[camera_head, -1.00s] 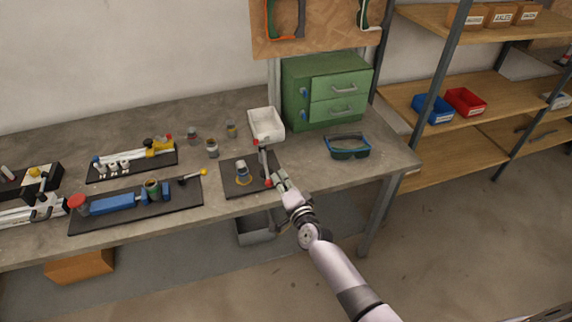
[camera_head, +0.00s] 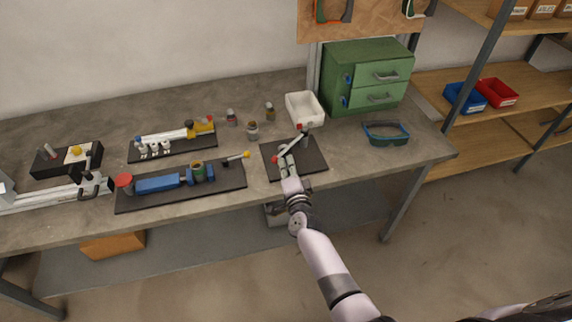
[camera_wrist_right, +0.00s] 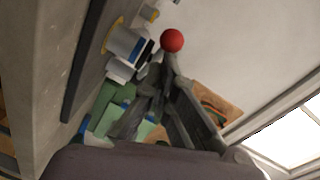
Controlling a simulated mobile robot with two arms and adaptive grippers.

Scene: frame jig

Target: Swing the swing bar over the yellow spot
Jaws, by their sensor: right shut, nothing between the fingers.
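The swing bar (camera_head: 290,146) is on a dark board (camera_head: 314,166), with its pivot post (camera_head: 304,139) at the board's back right. Its red ball end (camera_head: 274,160) points to the front left; the ball also shows in the wrist view (camera_wrist_right: 172,41). My right gripper (camera_head: 284,153) is shut and empty, against or very near the bar; contact cannot be told. The yellow spot (camera_wrist_right: 111,36) shows as a ring around the base of a grey-white post (camera_wrist_right: 124,42) in the wrist view. My gripper hides both in the head view. My left gripper is not in view.
A white bin (camera_head: 304,108) stands behind the board, with green drawers (camera_head: 366,78) and goggles (camera_head: 387,134) to the right. Small jars stand behind.

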